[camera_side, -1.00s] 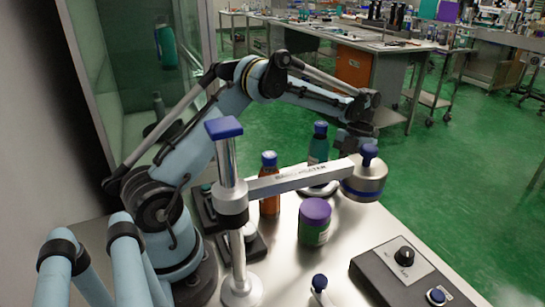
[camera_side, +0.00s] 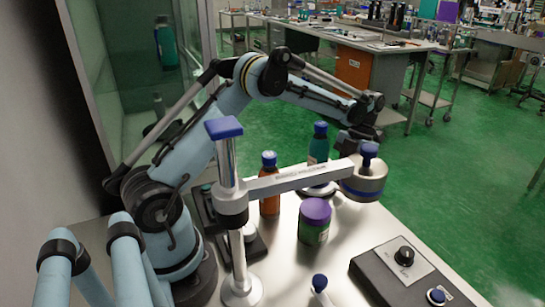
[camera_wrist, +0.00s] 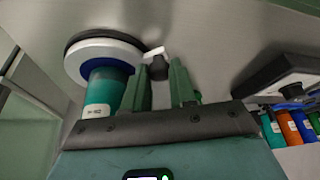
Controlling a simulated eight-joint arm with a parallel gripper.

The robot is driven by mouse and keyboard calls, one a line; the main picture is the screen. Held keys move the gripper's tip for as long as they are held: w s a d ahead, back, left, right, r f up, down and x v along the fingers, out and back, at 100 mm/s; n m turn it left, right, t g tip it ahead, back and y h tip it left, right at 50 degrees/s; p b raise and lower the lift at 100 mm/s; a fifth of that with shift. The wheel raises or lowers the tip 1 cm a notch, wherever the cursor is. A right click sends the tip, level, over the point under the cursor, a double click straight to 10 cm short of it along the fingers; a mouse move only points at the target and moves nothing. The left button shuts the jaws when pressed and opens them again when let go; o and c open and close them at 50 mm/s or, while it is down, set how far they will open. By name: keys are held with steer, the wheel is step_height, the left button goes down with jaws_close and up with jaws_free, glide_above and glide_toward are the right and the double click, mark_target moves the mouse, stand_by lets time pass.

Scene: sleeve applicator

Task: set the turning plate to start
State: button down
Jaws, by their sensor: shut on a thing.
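The turning plate is a pale disc with a dark rim (camera_wrist: 72,62). It shows in the upper left of the wrist view, with a white tab and a small dark knob (camera_wrist: 157,68) at its side. A teal bottle (camera_wrist: 105,85) stands on it. In the side view the plate (camera_side: 318,190) is partly hidden behind the silver arm. My gripper (camera_wrist: 160,84) has its two green fingers on either side of the dark knob and is shut on it. In the side view my gripper's fingertips are hidden behind the applicator's head.
The applicator's post (camera_side: 236,255) and silver arm (camera_side: 300,179) stand in front, with a round head (camera_side: 364,186). A purple-lidded jar (camera_side: 314,225), an orange bottle (camera_side: 269,190) and a control box (camera_side: 405,272) stand on the bench. Bare bench lies between jar and box.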

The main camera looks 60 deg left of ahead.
steer(key=c, duration=0.9)
jaws_free()
steer(key=shift+v, duration=6.05)
steer(key=shift+s, duration=0.1)
